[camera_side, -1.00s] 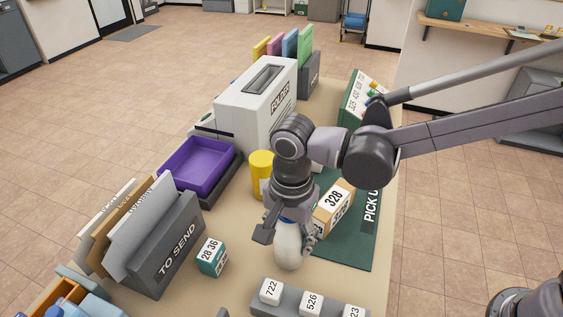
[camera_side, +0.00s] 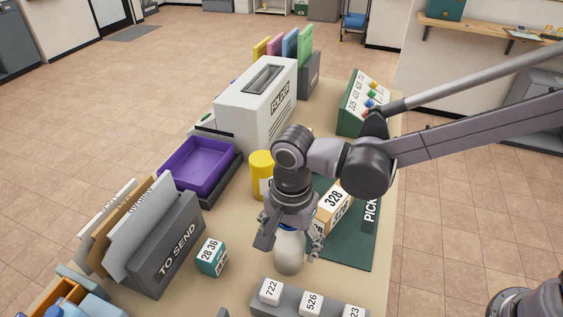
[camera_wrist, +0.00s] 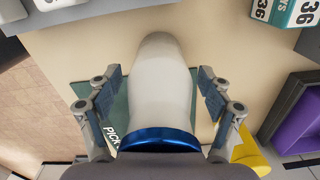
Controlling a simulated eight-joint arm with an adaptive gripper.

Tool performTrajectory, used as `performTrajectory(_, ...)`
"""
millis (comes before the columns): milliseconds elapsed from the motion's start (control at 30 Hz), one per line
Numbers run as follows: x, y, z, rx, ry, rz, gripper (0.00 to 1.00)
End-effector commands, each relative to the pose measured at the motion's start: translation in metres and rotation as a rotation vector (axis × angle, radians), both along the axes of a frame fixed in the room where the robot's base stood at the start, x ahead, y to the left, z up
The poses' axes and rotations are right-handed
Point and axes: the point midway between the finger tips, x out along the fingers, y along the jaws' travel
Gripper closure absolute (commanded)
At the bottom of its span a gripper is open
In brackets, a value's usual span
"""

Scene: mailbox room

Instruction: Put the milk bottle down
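The milk bottle is white with a blue cap. In the side view the milk bottle (camera_side: 289,255) is upright at the front of the table, just below my gripper (camera_side: 291,243). In the wrist view the bottle (camera_wrist: 160,85) fills the middle, its blue cap close to the camera. My gripper's two fingers (camera_wrist: 162,97) stand on either side of the bottle. Narrow gaps show between the finger pads and the bottle, so the gripper looks open around it. The bottle's base seems to rest on the table; its contact is hard to see.
A grey rack (camera_side: 303,303) with numbered white blocks is in front. A teal box (camera_side: 212,257) is to the left, beside the TO SEND holder (camera_side: 176,248). A yellow cylinder (camera_side: 261,170) and a 328 box (camera_side: 333,205) on the green mat (camera_side: 352,245) are behind.

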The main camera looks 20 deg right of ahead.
Motion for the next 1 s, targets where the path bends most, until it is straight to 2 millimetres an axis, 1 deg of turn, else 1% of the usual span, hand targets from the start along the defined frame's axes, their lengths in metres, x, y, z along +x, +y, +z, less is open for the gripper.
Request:
performTrajectory(233,0.0,0.0,0.001,0.0,0.0,0.0,0.2)
performTrajectory(367,0.0,0.0,0.007,0.0,0.0,0.0,0.2)
performTrajectory(467,0.0,0.0,0.019,0.0,0.0,0.0,0.2)
performTrajectory(800,0.0,0.0,0.078,0.0,0.0,0.0,0.2)
performTrajectory(1000,0.0,0.0,0.109,-0.001,0.0,0.0,0.2)
